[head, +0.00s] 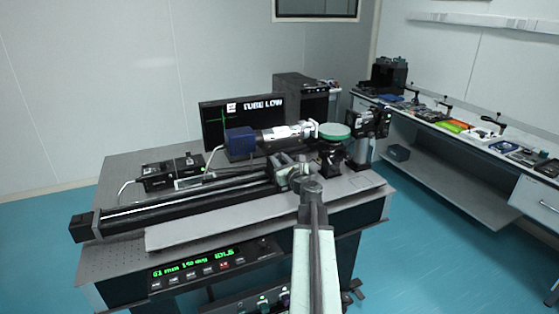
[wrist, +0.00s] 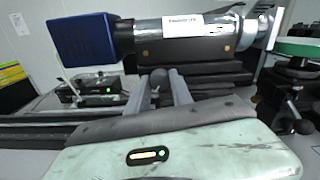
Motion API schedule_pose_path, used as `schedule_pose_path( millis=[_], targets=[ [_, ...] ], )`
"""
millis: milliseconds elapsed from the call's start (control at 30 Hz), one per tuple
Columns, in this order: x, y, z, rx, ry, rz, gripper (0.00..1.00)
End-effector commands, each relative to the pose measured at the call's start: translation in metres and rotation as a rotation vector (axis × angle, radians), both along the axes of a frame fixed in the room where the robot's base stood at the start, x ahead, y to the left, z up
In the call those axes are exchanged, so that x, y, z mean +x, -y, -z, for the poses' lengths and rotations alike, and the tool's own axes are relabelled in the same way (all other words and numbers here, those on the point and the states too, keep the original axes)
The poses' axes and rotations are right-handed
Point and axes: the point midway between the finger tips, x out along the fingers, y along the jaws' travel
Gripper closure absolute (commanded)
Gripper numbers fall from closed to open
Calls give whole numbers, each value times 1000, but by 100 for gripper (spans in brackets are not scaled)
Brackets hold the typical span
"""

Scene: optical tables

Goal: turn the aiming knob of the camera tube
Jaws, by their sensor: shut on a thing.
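The camera tube has a blue box (head: 240,143) at its left end and a silver barrel (head: 283,133) with a white label. In the wrist view its blue box (wrist: 85,39) and barrel (wrist: 185,35) span the top. My gripper (head: 290,168) is at the near side of the tube, just below the barrel. In the wrist view my gripper (wrist: 160,85) has its two grey fingers on either side of a small dark knob (wrist: 158,76) under the barrel. The knob is mostly hidden by the fingers and is too small to make out in the head view.
A monitor (head: 220,128) behind the tube reads "TUBE LOW". A green disc (head: 335,130) on a dark stand is right of the barrel. A long dark rail (head: 170,208) crosses the table (head: 130,165). A front panel (head: 210,265) shows green text ending in "IDLE".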

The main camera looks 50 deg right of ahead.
Motion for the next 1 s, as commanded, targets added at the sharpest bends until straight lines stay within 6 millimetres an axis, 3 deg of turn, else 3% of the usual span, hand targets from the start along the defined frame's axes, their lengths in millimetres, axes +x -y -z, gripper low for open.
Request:
schedule_pose_path(
  millis=[267,1000],
  targets=[
    [-1,0,0,-86,-35,3,100],
    [-1,0,0,-601,-246,3,100]
  ],
)
